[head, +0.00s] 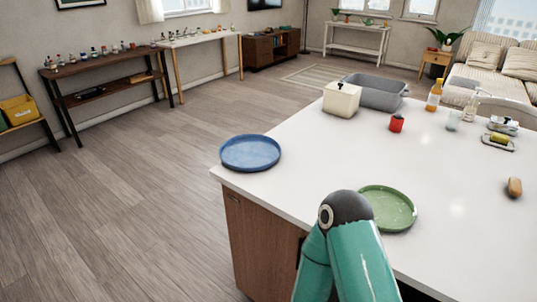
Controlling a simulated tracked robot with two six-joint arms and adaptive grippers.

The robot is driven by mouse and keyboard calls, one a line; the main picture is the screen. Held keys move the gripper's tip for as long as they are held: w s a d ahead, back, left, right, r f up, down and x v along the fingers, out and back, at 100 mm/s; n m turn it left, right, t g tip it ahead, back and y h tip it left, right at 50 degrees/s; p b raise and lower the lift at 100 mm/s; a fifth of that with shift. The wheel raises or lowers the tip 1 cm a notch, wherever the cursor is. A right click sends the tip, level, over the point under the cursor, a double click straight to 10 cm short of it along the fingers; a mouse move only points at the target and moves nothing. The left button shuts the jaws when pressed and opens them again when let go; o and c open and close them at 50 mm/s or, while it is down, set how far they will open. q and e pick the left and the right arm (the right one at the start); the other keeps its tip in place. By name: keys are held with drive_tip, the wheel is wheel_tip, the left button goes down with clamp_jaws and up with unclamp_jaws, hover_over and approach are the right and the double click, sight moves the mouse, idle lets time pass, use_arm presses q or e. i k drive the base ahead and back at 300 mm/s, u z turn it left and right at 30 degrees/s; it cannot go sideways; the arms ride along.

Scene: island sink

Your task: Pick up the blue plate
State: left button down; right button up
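The blue plate (250,152) is round with a low raised rim. It lies flat and empty at the far left corner of the white island counter (300,180), and its left part appears to reach past the counter's edge. Nothing hides it. Neither of my grippers shows in the head view. A teal arm link of mine with a dark grey joint rises at the bottom middle, well apart from the blue plate and nearer to me.
A green plate (393,208) lies behind my arm, partly hidden. Open floor (120,200) lies left of the counter.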

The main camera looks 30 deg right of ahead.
sight(246, 153)
drive_tip(key=z, duration=0.1)
drive_tip(key=i, duration=1)
